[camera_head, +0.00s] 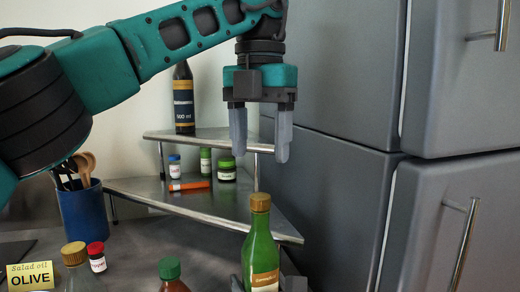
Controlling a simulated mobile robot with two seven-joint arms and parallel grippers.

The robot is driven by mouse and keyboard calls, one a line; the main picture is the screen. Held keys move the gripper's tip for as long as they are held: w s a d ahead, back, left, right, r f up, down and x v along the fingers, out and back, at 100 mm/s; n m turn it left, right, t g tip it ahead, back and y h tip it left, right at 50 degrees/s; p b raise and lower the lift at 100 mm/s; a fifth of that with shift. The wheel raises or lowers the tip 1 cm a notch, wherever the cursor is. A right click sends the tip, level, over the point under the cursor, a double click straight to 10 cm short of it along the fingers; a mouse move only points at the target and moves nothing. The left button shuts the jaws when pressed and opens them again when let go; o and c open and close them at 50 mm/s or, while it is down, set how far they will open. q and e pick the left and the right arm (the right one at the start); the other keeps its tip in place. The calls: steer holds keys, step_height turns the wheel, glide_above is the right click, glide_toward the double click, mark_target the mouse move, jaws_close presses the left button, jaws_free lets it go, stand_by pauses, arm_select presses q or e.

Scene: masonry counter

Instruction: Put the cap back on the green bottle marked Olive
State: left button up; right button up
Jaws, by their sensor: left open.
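The green bottle (260,255) stands upright at the bottom centre; its base is cut off by the frame. Its orange label is too small to read surely. A gold-brown cap (260,202) sits on its neck; I cannot tell how tightly. My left gripper (260,148) points down above the cap, open and empty, with clear space between fingertips and cap. Dark grey parts flank the bottle at the bottom edge; I cannot tell whether they are my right gripper (293,284) or a holder. A yellow card (30,275) reads "Salad oil OLIVE".
A bottle with a tan cap (74,254), a red-capped jar (97,257) and a green-capped bottle (170,269) stand at lower left. A blue utensil pot (83,212) is behind them. A metal corner shelf (225,208) holds small jars. A grey fridge (440,200) fills the right.

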steer(key=o, duration=0.5)
steer(key=shift+o, duration=0.2)
arm_select(q)
steer(key=shift+r, duration=0.25)
arm_select(e)
steer(key=v, duration=1.3)
